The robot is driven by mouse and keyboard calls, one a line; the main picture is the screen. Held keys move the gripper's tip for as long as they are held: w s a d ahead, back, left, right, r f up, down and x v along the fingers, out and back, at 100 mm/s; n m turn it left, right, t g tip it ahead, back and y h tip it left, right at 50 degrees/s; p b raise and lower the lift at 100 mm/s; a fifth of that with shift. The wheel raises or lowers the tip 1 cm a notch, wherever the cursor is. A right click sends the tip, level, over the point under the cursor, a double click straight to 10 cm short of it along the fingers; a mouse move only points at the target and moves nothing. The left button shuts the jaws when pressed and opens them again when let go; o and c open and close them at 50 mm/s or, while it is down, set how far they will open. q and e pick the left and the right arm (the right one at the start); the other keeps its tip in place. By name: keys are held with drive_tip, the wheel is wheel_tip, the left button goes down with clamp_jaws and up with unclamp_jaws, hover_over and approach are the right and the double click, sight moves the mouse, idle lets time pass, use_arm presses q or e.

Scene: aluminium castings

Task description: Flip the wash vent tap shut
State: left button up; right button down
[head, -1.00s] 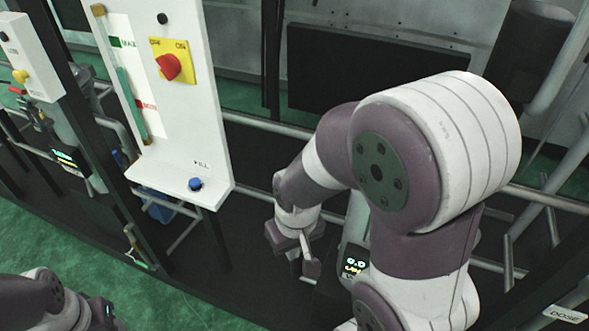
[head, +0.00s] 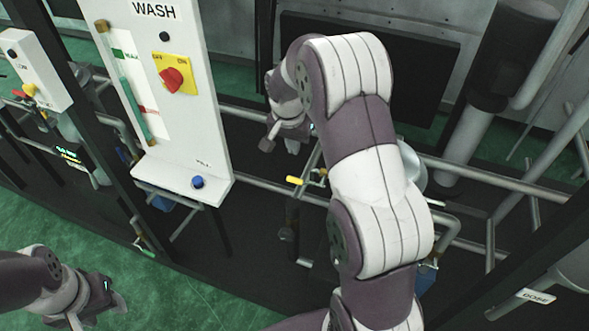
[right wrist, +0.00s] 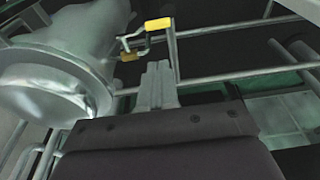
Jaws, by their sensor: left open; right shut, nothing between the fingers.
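A yellow-handled tap (head: 296,181) sits on the pipework right of the white WASH panel (head: 183,110). I see no label on it, so I cannot confirm it is the wash vent tap. In the right wrist view a yellow handle (right wrist: 158,25) stands just beyond my fingertips, with a second yellow end lower left. My right gripper (head: 292,146) is shut and empty, above the tap in the head view; its fingers (right wrist: 157,85) show together in the right wrist view. Contact with the tap cannot be told. My left gripper (head: 119,302) is open and empty at lower left.
The WASH panel carries a red rotary switch (head: 172,80) on a yellow plate and a blue button (head: 198,182). Metal rails (head: 480,178) run across behind my right arm. A large pale cylindrical fitting (right wrist: 60,80) stands left of my right fingers. Green floor (head: 200,285) is open at lower left.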

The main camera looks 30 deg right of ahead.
drive_tip(key=p, duration=0.2)
approach(295, 180)
drive_tip(key=x, duration=0.3)
drive_tip(key=w+x, duration=0.1)
drive_tip(key=x, duration=0.1)
drive_tip(key=shift+d+f, duration=0.1)
drive_tip(key=shift+d, duration=0.35)
drive_tip(key=shift+a+f, duration=0.1)
drive_tip(key=shift+f, duration=0.6)
drive_tip(key=shift+s, duration=0.1)
